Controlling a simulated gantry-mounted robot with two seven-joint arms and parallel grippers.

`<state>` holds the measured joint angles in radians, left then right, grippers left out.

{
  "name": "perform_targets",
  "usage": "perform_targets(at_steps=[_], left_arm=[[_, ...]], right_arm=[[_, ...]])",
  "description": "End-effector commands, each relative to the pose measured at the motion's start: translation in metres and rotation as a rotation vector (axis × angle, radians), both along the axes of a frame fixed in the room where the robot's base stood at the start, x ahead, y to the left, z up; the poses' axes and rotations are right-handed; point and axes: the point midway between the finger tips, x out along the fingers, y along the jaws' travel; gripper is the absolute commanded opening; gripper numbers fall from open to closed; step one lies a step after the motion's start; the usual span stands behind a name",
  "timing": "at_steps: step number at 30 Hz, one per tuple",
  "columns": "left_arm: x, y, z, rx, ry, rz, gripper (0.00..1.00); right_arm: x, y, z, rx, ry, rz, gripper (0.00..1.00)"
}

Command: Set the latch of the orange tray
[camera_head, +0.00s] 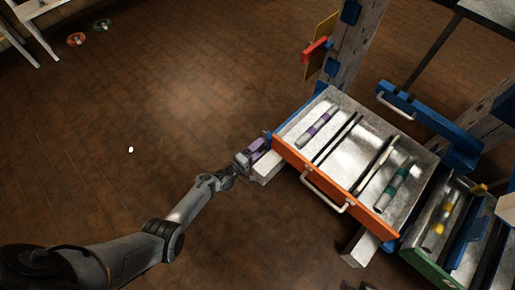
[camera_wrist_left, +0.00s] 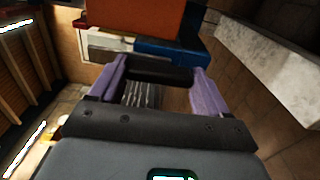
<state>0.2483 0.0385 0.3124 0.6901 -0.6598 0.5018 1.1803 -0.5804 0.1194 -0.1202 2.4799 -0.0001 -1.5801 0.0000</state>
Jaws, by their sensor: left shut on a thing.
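The orange tray (camera_head: 330,185) is a wide drawer with an orange front, a pale bar handle and a metal floor. Its orange front also shows at the top of the left wrist view (camera_wrist_left: 150,16). My left gripper (camera_head: 258,150) is at the left end of this front. Its purple fingers (camera_wrist_left: 160,70) are shut on a dark bar (camera_wrist_left: 158,74), which seems to be the latch grip. A blue block (camera_wrist_left: 170,47) lies just beyond it, under the orange front. The fingers hide most of the latch in the head view. My right gripper is not in view.
The orange tray holds a purple-banded cylinder (camera_head: 318,126), a green-banded cylinder (camera_head: 397,180) and thin dividers. A green-fronted tray (camera_head: 428,258) stands at the lower right. A blue tray front with a handle (camera_head: 425,118) is behind.

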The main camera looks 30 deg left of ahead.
Motion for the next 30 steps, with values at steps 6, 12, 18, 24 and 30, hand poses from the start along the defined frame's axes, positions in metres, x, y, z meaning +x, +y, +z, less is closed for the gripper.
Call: perform_targets(at_steps=[6, 12, 18, 24, 30], left_arm=[[0.000, 0.000, 0.001, -0.003, 0.000, -0.001, 0.99], [0.000, 0.000, 0.000, -0.002, 0.000, -0.001, 1.00], [-0.009, 0.002, 0.002, -0.001, 0.001, 0.000, 1.00], [-0.038, 0.010, 0.003, -0.001, 0.003, 0.000, 1.00], [-0.072, 0.019, 0.003, 0.000, 0.003, -0.001, 1.00]], right_arm=[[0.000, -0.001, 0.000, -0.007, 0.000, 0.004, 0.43], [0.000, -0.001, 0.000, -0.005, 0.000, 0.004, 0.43], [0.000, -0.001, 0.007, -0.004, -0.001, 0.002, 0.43], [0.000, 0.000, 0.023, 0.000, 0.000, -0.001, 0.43], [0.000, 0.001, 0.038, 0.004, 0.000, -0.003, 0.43]])
